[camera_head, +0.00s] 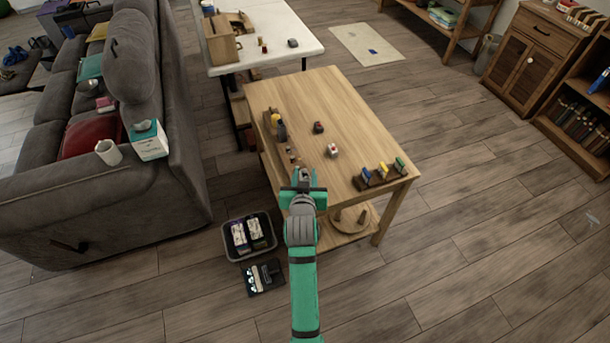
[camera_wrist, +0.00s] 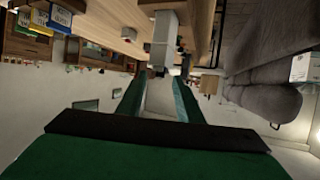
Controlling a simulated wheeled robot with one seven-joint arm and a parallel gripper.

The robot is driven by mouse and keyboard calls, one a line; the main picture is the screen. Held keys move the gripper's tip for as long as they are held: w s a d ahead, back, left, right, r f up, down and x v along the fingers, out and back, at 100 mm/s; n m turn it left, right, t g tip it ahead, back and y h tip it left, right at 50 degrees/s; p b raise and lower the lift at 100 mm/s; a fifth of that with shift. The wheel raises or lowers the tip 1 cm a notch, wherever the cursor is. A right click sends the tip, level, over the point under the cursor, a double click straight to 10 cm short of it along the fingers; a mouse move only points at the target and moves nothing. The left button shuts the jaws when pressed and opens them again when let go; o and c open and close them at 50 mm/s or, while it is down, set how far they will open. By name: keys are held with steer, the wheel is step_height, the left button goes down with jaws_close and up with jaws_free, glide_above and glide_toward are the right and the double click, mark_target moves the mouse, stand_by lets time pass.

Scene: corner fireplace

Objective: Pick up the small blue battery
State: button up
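My gripper (camera_head: 303,180) is at the near left edge of the wooden table (camera_head: 345,105), close to several small items. In the wrist view my gripper (camera_wrist: 158,82) shows two green fingers apart with nothing clearly held between them. A row of tiny items (camera_head: 291,155) lies on the table just beyond my gripper; they are too small to tell whether one is a blue battery. A rack with blue, yellow and green pieces (camera_head: 380,174) stands at the table's near right corner. I cannot surely pick out the small blue battery in either view.
A red and white item (camera_head: 332,151) and a dark item (camera_head: 319,128) stand on the table. A yellow and dark item (camera_head: 280,127) stands near its left edge. A grey sofa (camera_head: 165,195) is at left, a bin (camera_head: 269,247) on the floor. Floor at right is free.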

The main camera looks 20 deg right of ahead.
jaws_close()
steer(key=shift+r, duration=0.15)
